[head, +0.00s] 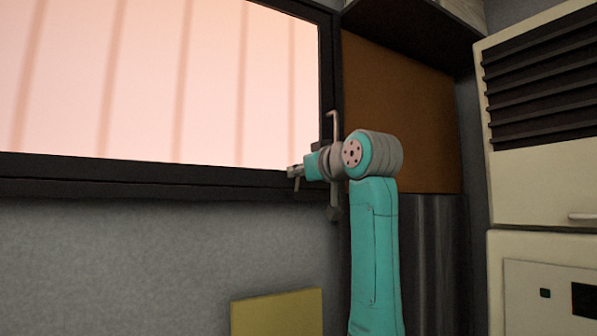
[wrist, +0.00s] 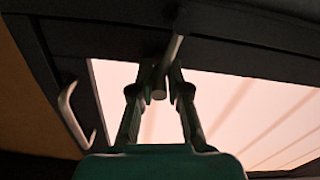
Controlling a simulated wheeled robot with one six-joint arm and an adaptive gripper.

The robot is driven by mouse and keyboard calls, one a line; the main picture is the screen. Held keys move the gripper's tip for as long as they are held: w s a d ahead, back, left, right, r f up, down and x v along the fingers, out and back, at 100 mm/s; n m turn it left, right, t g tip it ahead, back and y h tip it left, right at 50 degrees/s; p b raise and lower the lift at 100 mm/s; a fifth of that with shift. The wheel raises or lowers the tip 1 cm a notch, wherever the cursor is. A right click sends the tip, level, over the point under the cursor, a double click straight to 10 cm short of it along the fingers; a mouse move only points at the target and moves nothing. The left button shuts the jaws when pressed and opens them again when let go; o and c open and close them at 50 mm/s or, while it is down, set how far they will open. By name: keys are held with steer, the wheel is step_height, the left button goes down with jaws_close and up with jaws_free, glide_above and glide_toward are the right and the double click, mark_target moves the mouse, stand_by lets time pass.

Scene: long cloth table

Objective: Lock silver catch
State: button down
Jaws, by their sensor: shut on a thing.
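The silver catch (wrist: 174,52) is a thin metal lever with a round end, on the lower part of the dark window frame. In the wrist view it slants down between my fingers. My gripper (wrist: 160,84) is shut on it near its round end. In the head view my gripper (head: 296,172) is at the window's lower right corner, and the catch is too small there to make out clearly. The fingers hide part of the lever, and whether it is locked cannot be told.
A bent metal handle (wrist: 68,115) is on the frame beside my gripper. The bright window pane (head: 150,80) fills the upper left in the head view. A brown panel (head: 405,110) and a cream cabinet (head: 540,200) stand right. A yellow panel (head: 277,314) is below.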

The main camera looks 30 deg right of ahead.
steer(key=c, duration=1.1)
jaws_free()
steer(key=shift+d+f, duration=0.1)
steer(key=shift+c, duration=0.2)
steer(key=s, duration=1.2)
